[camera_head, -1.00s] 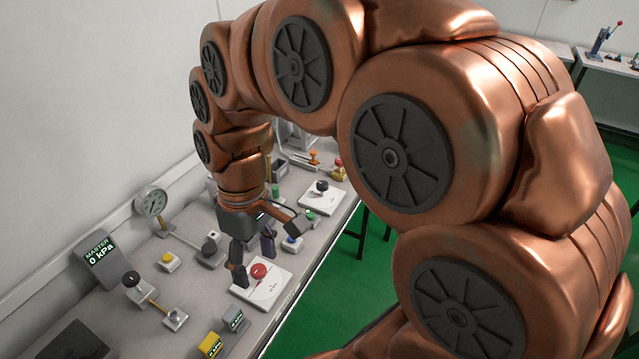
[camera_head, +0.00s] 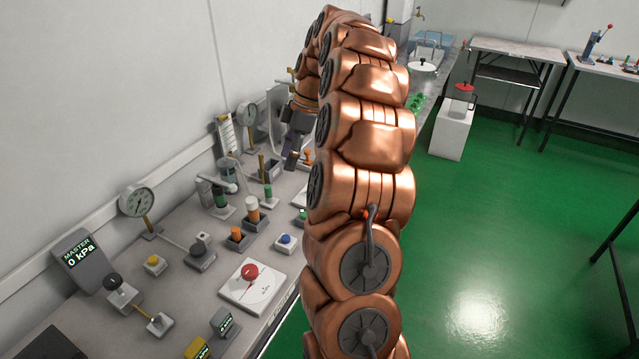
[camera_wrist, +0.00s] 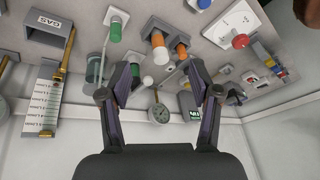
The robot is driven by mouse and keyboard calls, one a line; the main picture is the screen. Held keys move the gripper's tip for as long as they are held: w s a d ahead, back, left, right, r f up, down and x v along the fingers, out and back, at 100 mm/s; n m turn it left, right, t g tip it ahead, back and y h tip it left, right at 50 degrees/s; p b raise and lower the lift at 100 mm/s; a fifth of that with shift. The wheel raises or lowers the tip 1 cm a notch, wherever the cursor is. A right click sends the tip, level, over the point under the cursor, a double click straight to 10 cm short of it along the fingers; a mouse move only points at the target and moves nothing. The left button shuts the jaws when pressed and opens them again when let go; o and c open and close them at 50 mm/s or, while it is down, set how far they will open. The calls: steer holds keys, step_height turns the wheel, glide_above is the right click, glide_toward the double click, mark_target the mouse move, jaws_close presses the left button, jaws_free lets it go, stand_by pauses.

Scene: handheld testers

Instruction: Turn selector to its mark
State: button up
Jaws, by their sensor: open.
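A red knob (camera_head: 250,272) sits on a white dial plate (camera_head: 237,291) with markings near the bench's front edge. It also shows at the upper right of the wrist view (camera_wrist: 241,41). I cannot tell from the frames which knob is the selector or read its mark. A second white plate (camera_head: 299,198) is mostly hidden behind my arm. My gripper (camera_head: 293,152) is over the far part of the bench, well away from the red knob. In the wrist view my gripper (camera_wrist: 161,70) has its fingers spread, with nothing held between them.
A gauge (camera_head: 138,201) and a master display (camera_head: 78,256) stand along the wall side. Green floor lies open to the right.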

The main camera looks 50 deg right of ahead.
steer(key=s+d+f+n+t+b, duration=0.1)
steer(key=d+f, duration=0.2)
steer(key=d, duration=0.3)
steer(key=s+d+f+n, duration=0.1)
steer(key=d+f, duration=0.2)
steer(key=d, duration=0.4)
steer(key=shift+w+p+x, duration=0.2)
steer(key=shift+p+x, duration=0.1)
steer(key=shift+x, duration=3.45)
steer(key=shift+a+r, duration=0.1)
steer(key=shift+r, duration=0.05)
steer(key=shift+c, duration=0.2)
steer(key=c, duration=1.1)
steer(key=shift+m, duration=0.4)
